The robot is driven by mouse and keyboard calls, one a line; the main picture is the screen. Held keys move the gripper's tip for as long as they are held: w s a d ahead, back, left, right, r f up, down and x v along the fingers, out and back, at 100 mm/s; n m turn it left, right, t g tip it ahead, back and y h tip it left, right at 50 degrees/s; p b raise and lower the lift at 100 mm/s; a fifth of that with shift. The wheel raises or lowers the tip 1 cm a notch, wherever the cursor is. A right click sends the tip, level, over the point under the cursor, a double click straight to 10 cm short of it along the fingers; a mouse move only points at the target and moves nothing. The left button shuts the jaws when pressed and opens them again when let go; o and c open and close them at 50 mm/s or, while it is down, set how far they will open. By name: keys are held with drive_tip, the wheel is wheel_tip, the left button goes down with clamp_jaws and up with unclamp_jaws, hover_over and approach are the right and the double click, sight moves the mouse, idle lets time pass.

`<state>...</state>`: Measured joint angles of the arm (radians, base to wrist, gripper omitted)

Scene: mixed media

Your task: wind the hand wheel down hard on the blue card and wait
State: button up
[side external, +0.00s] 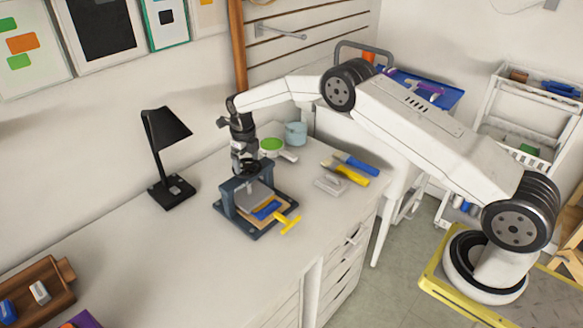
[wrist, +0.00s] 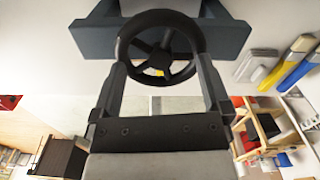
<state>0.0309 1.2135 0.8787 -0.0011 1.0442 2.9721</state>
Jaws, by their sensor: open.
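A small press with a dark blue-grey frame (side external: 228,203) stands on the white counter. The blue card (side external: 267,210) lies on a tan board at the press, beside and partly under its grey plate. A yellow T-shaped piece (side external: 290,224) sticks out at the front. The black spoked hand wheel (wrist: 123,47) is on top of the press, below my gripper (side external: 244,162). In the wrist view, my gripper (wrist: 161,66) is open, with its fingers at either side of the wheel's rim. I cannot tell whether they touch it. The card is hidden in the wrist view.
A black desk lamp (side external: 167,134) stands left of the press. A green-topped round item (side external: 272,145) and a pale blue mug (side external: 296,133) are behind it. Blue-handled (side external: 357,163) and yellow-handled (side external: 351,175) tools lie to the right. The counter's front left is mostly clear, beyond a wooden tray (side external: 45,275).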

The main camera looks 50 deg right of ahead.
drive_tip(key=shift+s+f, duration=0.2)
drive_tip(key=shift+f, duration=0.05)
drive_tip(key=shift+w+a+r, duration=0.1)
drive_tip(key=shift+r, duration=1.05)
drive_tip(key=n, duration=1.3)
drive_tip(key=shift+d+n, duration=0.2)
drive_tip(key=shift+n, duration=0.1)
drive_tip(key=n, duration=0.4)
drive_tip(key=shift+n, duration=0.4)
